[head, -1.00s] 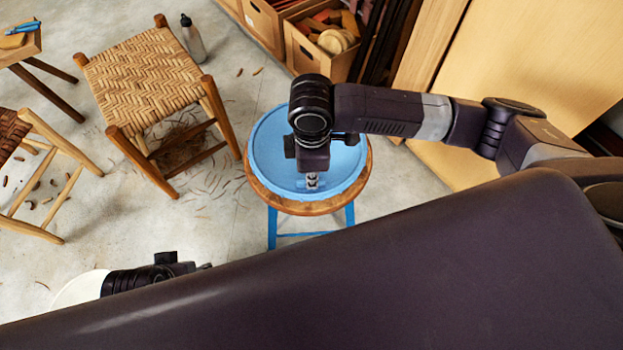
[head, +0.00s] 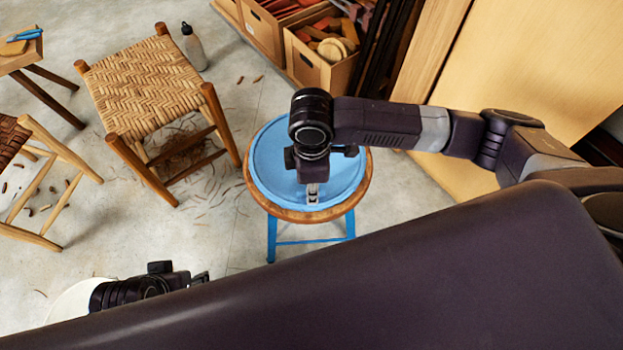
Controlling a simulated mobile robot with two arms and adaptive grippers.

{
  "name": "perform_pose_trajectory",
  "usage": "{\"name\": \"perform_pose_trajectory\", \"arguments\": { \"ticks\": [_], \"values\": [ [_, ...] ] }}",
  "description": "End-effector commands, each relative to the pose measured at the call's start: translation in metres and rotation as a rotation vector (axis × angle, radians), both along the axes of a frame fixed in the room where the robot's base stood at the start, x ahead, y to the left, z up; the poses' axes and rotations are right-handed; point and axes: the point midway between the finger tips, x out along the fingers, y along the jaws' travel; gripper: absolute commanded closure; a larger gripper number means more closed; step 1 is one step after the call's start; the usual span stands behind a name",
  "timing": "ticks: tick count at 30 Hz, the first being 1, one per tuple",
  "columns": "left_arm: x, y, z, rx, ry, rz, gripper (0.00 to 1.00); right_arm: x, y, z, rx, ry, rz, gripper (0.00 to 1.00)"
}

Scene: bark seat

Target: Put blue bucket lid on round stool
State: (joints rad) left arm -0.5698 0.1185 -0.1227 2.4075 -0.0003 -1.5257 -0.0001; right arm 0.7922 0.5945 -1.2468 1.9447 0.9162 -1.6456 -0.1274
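The blue bucket lid (head: 268,160) lies flat over the seat of the round stool (head: 262,201), which has a wooden rim and blue legs. It covers most of the seat, and wood shows along the front and sides. I cannot tell if it rests fully on the seat. My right gripper (head: 312,195) points down over the front part of the lid. Its fingertips are small and seen from above, so their opening and any contact with the lid are unclear. My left gripper (head: 201,278) is low at the left, away from the stool, partly hidden by my body.
A woven-seat stool (head: 145,75) stands left of the round stool, with a bottle (head: 193,47) behind it. Another woven seat (head: 12,137) is at the left edge. Wooden crates (head: 318,68) and boards (head: 530,85) stand at the back.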

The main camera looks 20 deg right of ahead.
Motion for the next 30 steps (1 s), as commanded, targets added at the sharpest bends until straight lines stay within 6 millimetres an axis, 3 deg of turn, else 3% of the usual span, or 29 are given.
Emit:
{"name": "perform_pose_trajectory", "arguments": {
  "ticks": [2,21,30],
  "values": [
    [0.002,0.000,0.003,-0.001,-0.006,0.000,0.60,0.000,0.000,0.005,0.001,-0.001,0.000,0.74],
    [0.005,-0.003,-0.106,0.003,0.061,-0.009,0.60,0.000,0.001,0.091,0.002,-0.003,-0.001,0.74],
    [-0.002,-0.003,-0.137,0.004,0.074,-0.012,0.60,-0.001,0.001,0.117,0.001,0.000,0.000,0.74]
  ]
}}
